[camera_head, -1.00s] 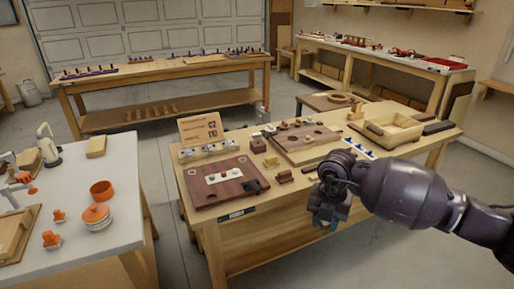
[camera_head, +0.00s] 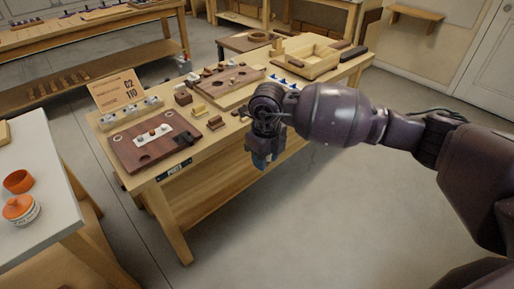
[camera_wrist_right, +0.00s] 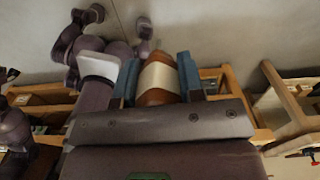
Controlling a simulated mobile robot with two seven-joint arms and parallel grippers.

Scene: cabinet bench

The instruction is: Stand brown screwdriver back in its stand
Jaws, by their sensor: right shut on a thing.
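My right gripper (camera_head: 262,158) hangs in front of the near edge of the middle bench, fingers pointing down. In the right wrist view its two blue fingers (camera_wrist_right: 158,78) are shut on a brown thing with a cream band, which looks like the brown screwdriver's handle (camera_wrist_right: 156,97). The rest of the screwdriver is hidden or out of view. I cannot tell which thing on the bench is its stand; the arm covers part of the bench's near right side. My left gripper does not show in the head view.
The bench holds a dark red-brown board (camera_head: 128,153), a grey rack (camera_head: 130,112) before a sign (camera_head: 117,88), a brown board (camera_head: 222,88), and an open wooden box (camera_head: 312,66). A white table (camera_head: 30,160) with orange pots stands left. Floor right of the bench is clear.

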